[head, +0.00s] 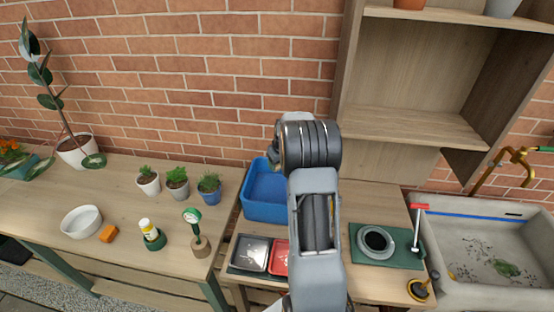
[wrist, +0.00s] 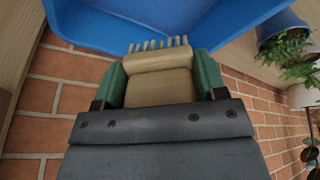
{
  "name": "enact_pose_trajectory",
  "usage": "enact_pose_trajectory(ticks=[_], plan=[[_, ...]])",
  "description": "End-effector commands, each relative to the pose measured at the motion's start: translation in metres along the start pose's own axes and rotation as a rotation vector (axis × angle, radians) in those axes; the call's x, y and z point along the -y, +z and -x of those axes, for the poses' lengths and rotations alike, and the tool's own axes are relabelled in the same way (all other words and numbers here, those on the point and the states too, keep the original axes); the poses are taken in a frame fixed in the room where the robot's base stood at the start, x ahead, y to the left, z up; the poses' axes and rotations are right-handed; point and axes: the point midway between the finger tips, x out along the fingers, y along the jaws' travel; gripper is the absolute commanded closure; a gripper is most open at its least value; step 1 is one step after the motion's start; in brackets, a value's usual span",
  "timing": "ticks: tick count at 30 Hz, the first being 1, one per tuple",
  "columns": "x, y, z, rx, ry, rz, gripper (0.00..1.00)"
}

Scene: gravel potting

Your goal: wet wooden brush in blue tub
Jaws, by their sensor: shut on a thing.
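The blue tub (head: 256,210) stands on the bench against the brick wall, partly hidden by my arm in the head view. It also fills the top of the wrist view (wrist: 85,22). The wooden brush (wrist: 158,88) is a tan block with a row of pale bristles at its far end. My gripper (wrist: 160,70) is shut on the brush, with a green finger on each side. The bristles point towards the tub and overlap it in the wrist view. I cannot tell whether they are inside it. My arm hides the gripper and brush in the head view.
Small potted plants (head: 178,184) stand left of the tub. A tray (head: 233,268) with a grey and a red square lies in front. A green mat (head: 408,262) with a round grey thing lies to the right, before the sink (head: 470,288). A wooden shelf (head: 395,122) rises behind.

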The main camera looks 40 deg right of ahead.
Motion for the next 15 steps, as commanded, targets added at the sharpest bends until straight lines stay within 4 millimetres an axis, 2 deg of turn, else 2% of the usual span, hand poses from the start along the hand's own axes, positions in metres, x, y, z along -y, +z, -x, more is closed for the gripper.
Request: enact_pose_trajectory(ticks=[8, 15], plan=[[0.003, 0.004, -0.014, 0.0, -0.001, 0.002, 0.54], [0.003, 0.011, -0.034, 0.002, -0.002, 0.0, 0.54]])
